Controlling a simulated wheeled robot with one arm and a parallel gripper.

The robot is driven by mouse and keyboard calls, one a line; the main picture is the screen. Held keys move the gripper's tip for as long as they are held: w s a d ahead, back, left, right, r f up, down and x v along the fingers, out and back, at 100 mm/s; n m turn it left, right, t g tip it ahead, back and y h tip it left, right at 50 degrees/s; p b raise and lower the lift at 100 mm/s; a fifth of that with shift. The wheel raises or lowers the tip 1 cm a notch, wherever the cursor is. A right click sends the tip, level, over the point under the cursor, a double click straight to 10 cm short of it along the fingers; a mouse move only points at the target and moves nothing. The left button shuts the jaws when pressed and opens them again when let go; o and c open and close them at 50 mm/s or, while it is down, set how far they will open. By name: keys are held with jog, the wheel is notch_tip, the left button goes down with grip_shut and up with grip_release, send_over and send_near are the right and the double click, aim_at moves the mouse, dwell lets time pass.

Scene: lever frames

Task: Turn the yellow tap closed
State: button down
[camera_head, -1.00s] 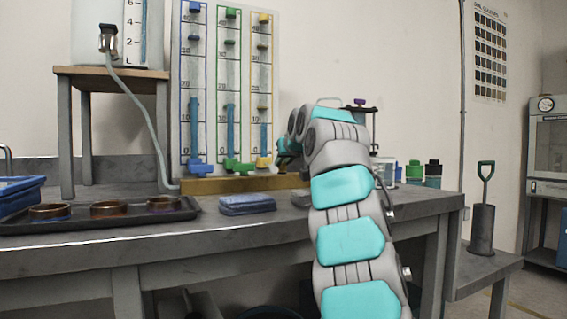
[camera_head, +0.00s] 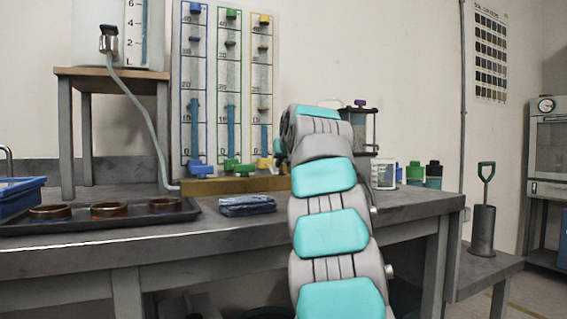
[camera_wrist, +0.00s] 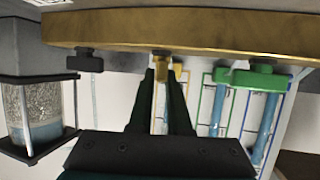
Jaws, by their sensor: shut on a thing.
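The yellow tap (camera_head: 264,162) is at the foot of the rightmost, yellow-framed tube on the wall panel. In the wrist view, which looks upside down, the yellow tap (camera_wrist: 179,68) shows under the wooden rail, between and beside my fingertips. My gripper (camera_wrist: 164,74) is shut on the yellow tap, its two dark fingers reaching up to it. The fingers hide part of the tap, so its exact handle angle is hard to tell. In the head view my arm hides most of the gripper.
The green tap (camera_head: 238,167) and blue tap (camera_head: 199,168) sit close to the left of the yellow one. A wooden rail (camera_head: 225,186) runs below them. A folded blue cloth (camera_head: 247,206) lies on the bench in front. A purple-topped jar (camera_head: 360,128) stands to the right.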

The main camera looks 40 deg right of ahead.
jog(key=shift+a+m+g+h+p, duration=0.15)
jog(key=shift+m+g+h+p, duration=0.45)
jog(key=shift+p, duration=0.35)
jog(key=shift+r+m+p, duration=0.1)
jog(key=shift+m+p, duration=0.2)
jog(key=h+p, duration=0.1)
jog(key=m+g+h+p, duration=0.1)
jog(key=p, duration=0.1)
jog(key=shift+a+r, duration=0.1)
jog(key=shift+r, duration=0.2)
jog(key=shift+w+m+g+h+p, duration=0.1)
jog(key=shift+m+g+h+p, duration=0.2)
jog(key=shift+m+g+p, duration=0.4)
jog(key=m+g+h+p, duration=0.1)
jog(key=m+p, duration=0.1)
jog(key=m+g+h+p, duration=0.1)
jog(key=m+g+p, duration=0.1)
jog(key=shift+w+a+f+g+h, duration=0.15)
jog(key=shift+w+g+h, duration=0.15)
jog(key=shift+w, duration=0.05)
jog(key=m+g+p, duration=0.2)
jog(key=p, duration=0.1)
jog(key=shift+w+f+h, duration=0.1)
jog(key=shift+f+h, duration=0.05)
jog(key=shift+h, duration=0.15)
jog(key=shift+m+g+p, duration=0.4)
jog(key=shift+g+p, duration=0.05)
jog(key=shift+g, duration=0.15)
